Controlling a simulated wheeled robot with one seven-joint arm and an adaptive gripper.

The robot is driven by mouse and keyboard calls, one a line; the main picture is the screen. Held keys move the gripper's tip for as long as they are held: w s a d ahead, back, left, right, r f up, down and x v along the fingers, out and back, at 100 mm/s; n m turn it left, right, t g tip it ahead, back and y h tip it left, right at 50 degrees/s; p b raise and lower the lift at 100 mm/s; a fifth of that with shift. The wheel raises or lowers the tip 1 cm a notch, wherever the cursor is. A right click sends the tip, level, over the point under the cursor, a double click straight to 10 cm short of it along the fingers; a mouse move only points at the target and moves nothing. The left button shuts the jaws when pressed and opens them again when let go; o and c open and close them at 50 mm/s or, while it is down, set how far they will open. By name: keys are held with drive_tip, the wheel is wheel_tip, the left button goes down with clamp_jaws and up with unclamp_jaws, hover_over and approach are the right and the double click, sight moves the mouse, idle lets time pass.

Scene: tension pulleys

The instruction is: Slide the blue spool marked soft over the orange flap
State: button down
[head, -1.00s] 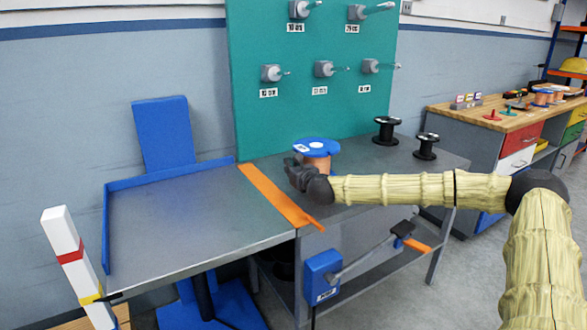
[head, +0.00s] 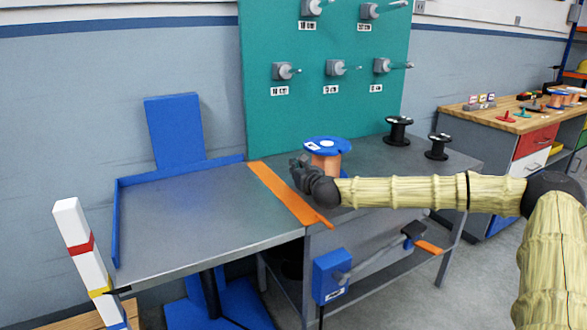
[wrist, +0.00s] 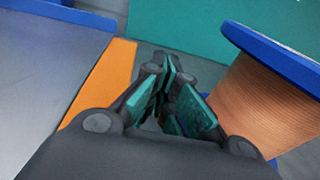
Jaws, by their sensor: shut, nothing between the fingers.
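The blue spool (head: 327,145) has blue flanges and copper-coloured winding, and stands upright on the grey workbench, just right of the orange flap (head: 283,188). A small white label sits on its top flange, too small to read. My gripper (head: 298,165) is shut and empty, low over the bench between the flap and the spool. In the wrist view the spool (wrist: 275,105) is close on the right of the fingers (wrist: 168,75), and the orange flap (wrist: 108,78) is on their left. My gripper and forearm hide the spool's lower part in the head view.
A grey table (head: 195,215) with a blue rim joins the flap's left side. Two black spools (head: 398,130) stand at the bench's back right. A green pegboard (head: 290,110) with labelled pegs rises behind. A white post with coloured bands (head: 82,245) stands front left.

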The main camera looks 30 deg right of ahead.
drive_tip(key=shift+s, duration=5.25)
